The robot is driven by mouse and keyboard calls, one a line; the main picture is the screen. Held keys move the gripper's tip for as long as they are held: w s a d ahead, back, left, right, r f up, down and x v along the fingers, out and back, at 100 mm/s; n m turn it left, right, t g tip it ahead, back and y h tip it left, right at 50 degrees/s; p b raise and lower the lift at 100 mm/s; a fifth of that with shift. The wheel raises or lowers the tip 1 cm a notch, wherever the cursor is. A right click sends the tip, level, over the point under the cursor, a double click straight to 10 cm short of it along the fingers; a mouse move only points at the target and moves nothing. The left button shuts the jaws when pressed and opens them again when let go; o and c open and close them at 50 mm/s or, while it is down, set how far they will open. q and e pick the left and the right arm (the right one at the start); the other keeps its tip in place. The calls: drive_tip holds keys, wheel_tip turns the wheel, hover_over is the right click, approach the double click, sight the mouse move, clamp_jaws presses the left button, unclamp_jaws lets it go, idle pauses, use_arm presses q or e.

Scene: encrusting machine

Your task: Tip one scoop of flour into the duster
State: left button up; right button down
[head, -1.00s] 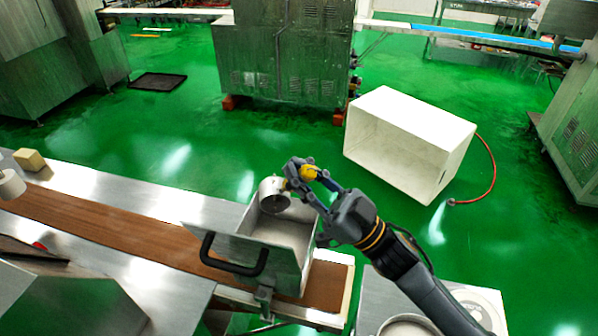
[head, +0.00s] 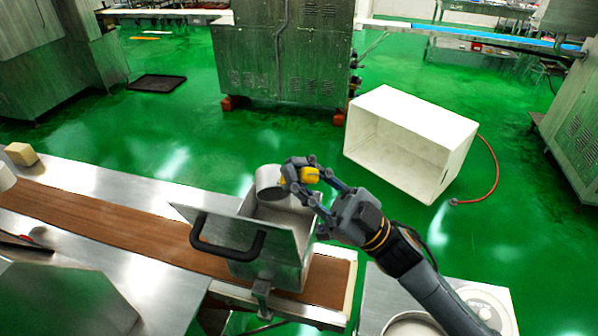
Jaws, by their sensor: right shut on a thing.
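The duster (head: 292,238) is a metal box with its black-handled lid (head: 222,236) swung open to the left, mounted over the brown conveyor belt. My right gripper (head: 297,174) is shut on the yellow handle of a metal scoop (head: 269,182), above the far part of the duster's opening. The scoop's cup stands at the far edge of the box as seen here. I cannot tell whether flour is in the cup. A pale layer shows inside the duster, partly hidden by the lid and the scoop. My left gripper is out of the picture.
A round bowl (head: 411,328) sits on a metal stand at the lower right, partly under my right arm. A white open crate (head: 413,142) lies on the green floor. A pale yellow block (head: 20,154) sits at the conveyor's left end.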

drive_tip(key=shift+s+f+n+g+y+b, duration=0.25)
drive_tip(key=shift+s+n+g+b, duration=0.2)
drive_tip(key=shift+n+g+b, duration=0.4)
drive_tip(key=shift+s+f+n+g+y+b, duration=0.25)
drive_tip(key=shift+s+n+g+b, duration=0.25)
drive_tip(key=shift+n+g, duration=0.5)
drive_tip(key=shift+n, duration=0.25)
